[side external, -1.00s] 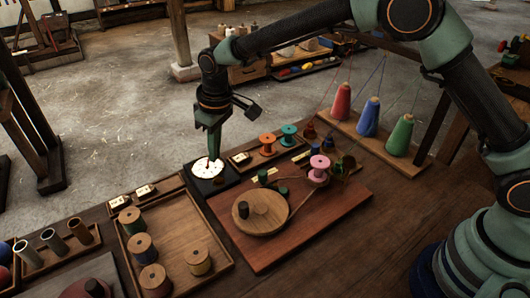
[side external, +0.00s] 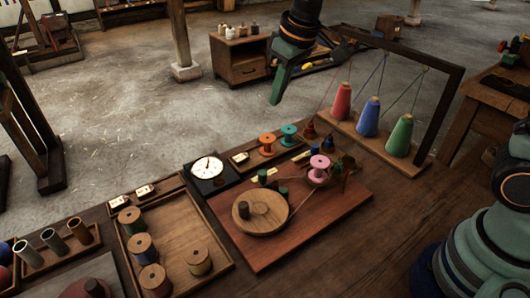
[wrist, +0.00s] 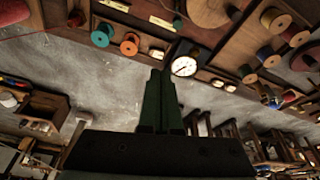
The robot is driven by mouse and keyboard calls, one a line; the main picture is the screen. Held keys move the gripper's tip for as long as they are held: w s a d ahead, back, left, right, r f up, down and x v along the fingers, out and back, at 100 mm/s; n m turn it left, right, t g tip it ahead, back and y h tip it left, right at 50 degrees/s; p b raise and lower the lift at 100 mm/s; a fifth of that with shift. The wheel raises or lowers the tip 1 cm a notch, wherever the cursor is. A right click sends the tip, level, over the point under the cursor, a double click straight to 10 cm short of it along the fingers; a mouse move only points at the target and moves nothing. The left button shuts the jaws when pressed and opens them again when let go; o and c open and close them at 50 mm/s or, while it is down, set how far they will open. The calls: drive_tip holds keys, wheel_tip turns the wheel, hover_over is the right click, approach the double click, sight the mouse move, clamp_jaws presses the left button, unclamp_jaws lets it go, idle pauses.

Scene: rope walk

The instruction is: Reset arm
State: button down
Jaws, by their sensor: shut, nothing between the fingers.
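My gripper (side external: 276,100) is shut and empty. In the side view it hangs in the air above and behind the bench, at the upper middle, clear of everything on it. In the wrist view the shut green fingers (wrist: 160,78) point up the picture. The white dial (side external: 208,166) in its dark square frame sits at the bench's back edge; it also shows in the wrist view (wrist: 184,66), just right of the fingertips. The rest of my arm is mostly out of the side view.
A red-brown board (side external: 325,210) carries a round wooden wheel (side external: 260,213) and a pink spool (side external: 319,166). Red, blue and green cones (side external: 368,117) stand under a dark frame at right. A tray (side external: 181,272) of spools lies front left. Orange (side external: 267,141) and teal (side external: 289,133) spools stand at the back.

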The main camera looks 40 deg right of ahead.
drive_tip(key=s+d+r+m+t, duration=0.1)
drive_tip(key=s+d+m+t, duration=0.1)
drive_tip(key=s+d, duration=0.9)
drive_tip(key=s+m, duration=0.1)
drive_tip(key=s, duration=0.3)
drive_tip(key=shift+d+r+h, duration=0.15)
drive_tip(key=shift+r+h, duration=0.1)
drive_tip(key=shift+h, duration=0.15)
